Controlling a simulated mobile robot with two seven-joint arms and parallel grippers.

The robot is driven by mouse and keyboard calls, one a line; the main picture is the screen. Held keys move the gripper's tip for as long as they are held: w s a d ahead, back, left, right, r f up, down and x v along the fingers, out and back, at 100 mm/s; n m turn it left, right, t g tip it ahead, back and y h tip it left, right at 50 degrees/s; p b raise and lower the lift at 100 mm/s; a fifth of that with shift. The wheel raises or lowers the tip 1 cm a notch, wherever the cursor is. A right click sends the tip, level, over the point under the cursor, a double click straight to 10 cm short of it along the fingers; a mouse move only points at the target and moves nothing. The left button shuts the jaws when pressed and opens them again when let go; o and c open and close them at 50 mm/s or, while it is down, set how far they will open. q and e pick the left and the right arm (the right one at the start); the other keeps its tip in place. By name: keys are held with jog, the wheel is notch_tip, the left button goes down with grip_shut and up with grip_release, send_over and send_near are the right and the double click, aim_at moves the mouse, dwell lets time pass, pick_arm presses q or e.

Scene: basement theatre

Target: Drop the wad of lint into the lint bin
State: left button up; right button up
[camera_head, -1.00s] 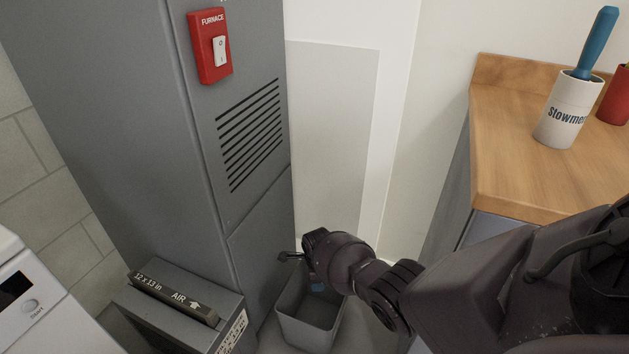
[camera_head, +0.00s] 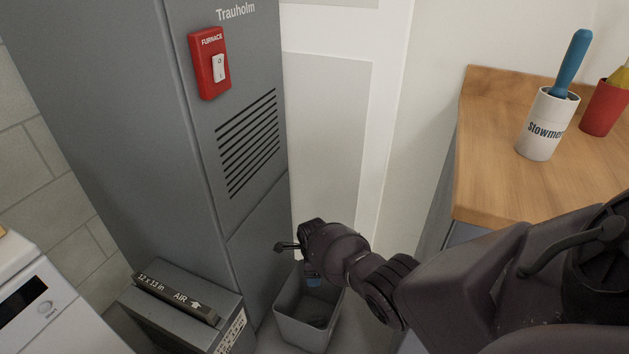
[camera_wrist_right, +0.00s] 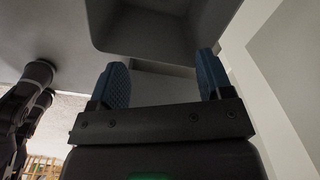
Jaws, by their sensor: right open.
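The lint bin (camera_head: 290,327) is a grey open-topped box on the floor beside the furnace; its rim and inside also show at the top of the right wrist view (camera_wrist_right: 150,40). My right gripper (camera_head: 313,281) points down at the bin's mouth. In the right wrist view its blue fingertips (camera_wrist_right: 163,78) are wide apart with nothing between them. My left gripper is not in view.
The grey furnace cabinet (camera_head: 235,200) with a red switch (camera_head: 208,62) stands behind the bin. A boxed air filter (camera_head: 180,305) is left of the bin.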

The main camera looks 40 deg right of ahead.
pick_arm(q)
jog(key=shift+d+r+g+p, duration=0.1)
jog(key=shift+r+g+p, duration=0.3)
jog(key=shift+p, duration=0.75)
pick_arm(e)
notch_tip(320, 180, up, 6)
jog(key=shift+f, duration=0.15)
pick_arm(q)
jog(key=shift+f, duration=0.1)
